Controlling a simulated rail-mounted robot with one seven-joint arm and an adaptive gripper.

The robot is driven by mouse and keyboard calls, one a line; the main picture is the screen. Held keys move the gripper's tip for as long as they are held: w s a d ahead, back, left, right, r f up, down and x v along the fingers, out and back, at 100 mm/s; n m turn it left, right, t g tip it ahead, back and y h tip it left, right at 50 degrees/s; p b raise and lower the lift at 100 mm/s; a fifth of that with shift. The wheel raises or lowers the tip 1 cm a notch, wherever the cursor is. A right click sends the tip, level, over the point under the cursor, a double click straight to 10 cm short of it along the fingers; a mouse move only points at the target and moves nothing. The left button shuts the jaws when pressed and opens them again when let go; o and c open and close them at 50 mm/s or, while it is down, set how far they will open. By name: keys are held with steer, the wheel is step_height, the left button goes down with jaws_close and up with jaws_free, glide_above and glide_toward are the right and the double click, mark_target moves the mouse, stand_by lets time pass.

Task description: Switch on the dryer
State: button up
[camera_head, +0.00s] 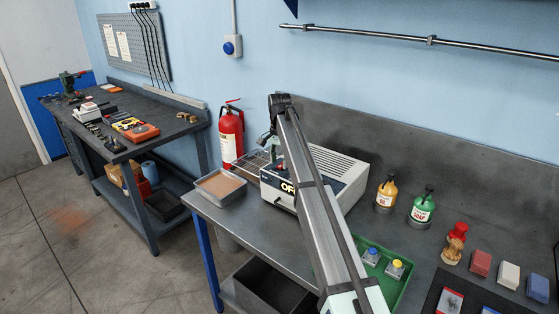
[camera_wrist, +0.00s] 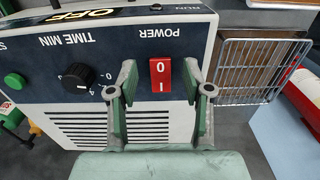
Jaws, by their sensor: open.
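The dryer (camera_head: 345,172) is a pale box with a slatted top on the bench, partly hidden behind my arm in the head view. In the wrist view its panel (camera_wrist: 210,20) appears upside down, and its display (camera_wrist: 85,14) reads OFF. A red rocker switch (camera_wrist: 160,78) marked 0 and I sits beside the POWER label. My gripper (camera_wrist: 160,72) is open and empty, with one finger on each side of the switch in the picture. I cannot tell whether a finger touches the panel.
A black TIME MIN knob (camera_wrist: 77,78) and a green button (camera_wrist: 15,82) lie left of the switch. A wire rack (camera_wrist: 262,70) is at the right. On the bench stand a shallow tray (camera_head: 220,187), bottles (camera_head: 423,206) and a green tray (camera_head: 402,284).

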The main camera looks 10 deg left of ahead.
steer(key=shift+f, duration=0.5)
jaws_close()
steer(key=shift+w, duration=0.1)
steer(key=shift+w+d+r+g+y+p, duration=0.1)
steer(key=shift+w+r+g+y+p, duration=0.15)
steer(key=shift+g+y+p, duration=0.4)
steer(key=shift+g+p, duration=0.35)
steer(key=shift+g, duration=0.3)
steer(key=shift+f+y, duration=0.1)
steer(key=shift+y, duration=0.15)
steer(key=shift+d, duration=0.1)
